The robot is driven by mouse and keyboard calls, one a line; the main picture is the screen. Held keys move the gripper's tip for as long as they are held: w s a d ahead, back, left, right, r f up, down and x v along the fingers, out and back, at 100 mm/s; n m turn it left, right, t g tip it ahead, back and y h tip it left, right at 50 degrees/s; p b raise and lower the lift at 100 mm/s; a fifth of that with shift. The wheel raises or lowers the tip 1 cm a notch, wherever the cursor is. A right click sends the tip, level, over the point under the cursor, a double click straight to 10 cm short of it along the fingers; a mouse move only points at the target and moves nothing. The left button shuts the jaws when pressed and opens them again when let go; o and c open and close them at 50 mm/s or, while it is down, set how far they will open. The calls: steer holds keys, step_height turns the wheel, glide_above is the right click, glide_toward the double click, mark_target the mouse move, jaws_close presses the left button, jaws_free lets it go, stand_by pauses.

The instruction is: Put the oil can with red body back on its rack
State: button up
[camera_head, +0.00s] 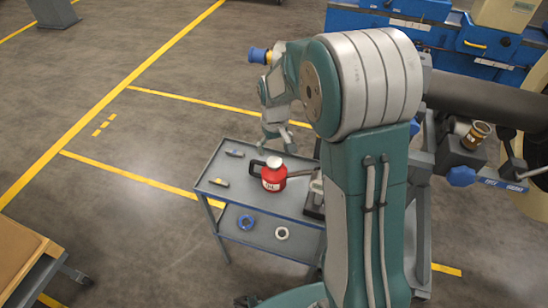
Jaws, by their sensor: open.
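The oil can with red body (273,178) stands upright on the top of a grey cart (213,181). It has a white cap, a dark handle at its left and a dark spout pointing right. My gripper (279,147) hangs above the far part of the cart, just behind the can as seen here. Its fingers are apart and hold nothing that I can see. My arm covers the right end of the cart, where a dark box-like object (314,209) shows only in part. I cannot tell whether this is the rack.
Small tools lie on the cart top left of the can. A blue ring (246,223) and a pale ring (282,233) lie on the lower shelf. Blue machinery (390,28) stands at the back right. A wooden-topped bench (20,255) is at lower left. Floor left of the cart is clear.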

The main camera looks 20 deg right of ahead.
steer(key=s+r+m+t, duration=0.1)
steer(key=s+r, duration=0.4)
steer(key=r, duration=0.3)
steer(key=s+r+t, duration=0.2)
steer(key=s+r, duration=0.4)
steer(key=r, duration=0.2)
steer(key=s+r+m+t, duration=0.1)
steer(key=s+r+t, duration=0.1)
steer(key=s, duration=1.1)
steer(key=shift+r+t, duration=0.3)
steer(key=shift+r, duration=0.05)
stand_by(0.5)
